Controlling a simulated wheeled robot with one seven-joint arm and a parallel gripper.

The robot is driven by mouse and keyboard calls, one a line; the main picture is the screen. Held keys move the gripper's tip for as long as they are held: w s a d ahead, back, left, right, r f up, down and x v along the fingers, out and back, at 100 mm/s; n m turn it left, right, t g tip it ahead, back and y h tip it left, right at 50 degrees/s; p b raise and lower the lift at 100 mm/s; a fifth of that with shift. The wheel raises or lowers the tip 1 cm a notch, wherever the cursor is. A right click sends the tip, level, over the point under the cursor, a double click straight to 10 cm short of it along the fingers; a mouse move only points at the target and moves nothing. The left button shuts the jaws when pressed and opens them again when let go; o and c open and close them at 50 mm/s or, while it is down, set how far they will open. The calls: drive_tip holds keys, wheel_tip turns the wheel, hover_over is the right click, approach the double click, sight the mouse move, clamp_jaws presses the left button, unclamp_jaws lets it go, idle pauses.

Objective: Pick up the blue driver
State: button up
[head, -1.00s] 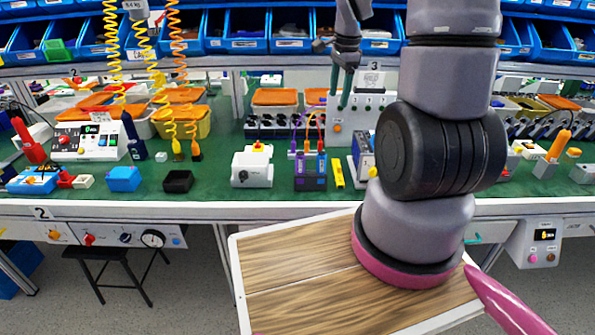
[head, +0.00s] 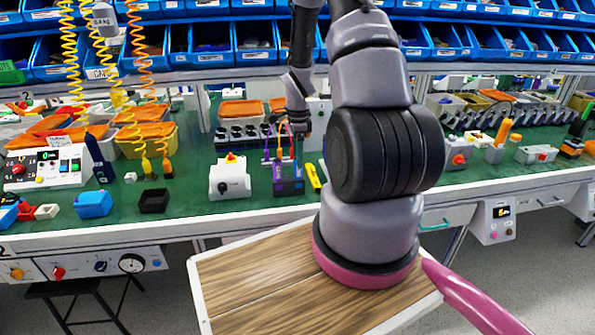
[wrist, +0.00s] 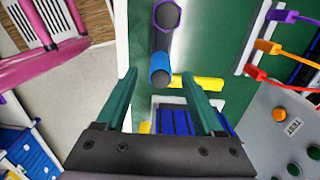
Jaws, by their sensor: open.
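The blue driver (head: 299,158) stands upright at the right end of a small dark rack (head: 289,187) on the green bench, beside a purple-handled driver (head: 267,158). My gripper (wrist: 159,74) is open with two green fingers. In that picture the blue driver lies between the fingertips, and nothing is held. Height and contact cannot be told. In the head view my gripper (head: 301,126) is small and dark, above and behind the rack.
A yellow bar (head: 313,178) lies right of the rack, and a white box (head: 230,178) stands left of it. A grey test panel (wrist: 285,130) with buttons and coloured plugs is close on the right in the wrist view. Blue bins line the shelf above.

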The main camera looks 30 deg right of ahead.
drive_tip(key=shift+f, duration=2)
clamp_jaws()
drive_tip(key=shift+r, duration=0.1)
wheel_tip(320, 180, up, 10)
drive_tip(key=shift+f, duration=0.1)
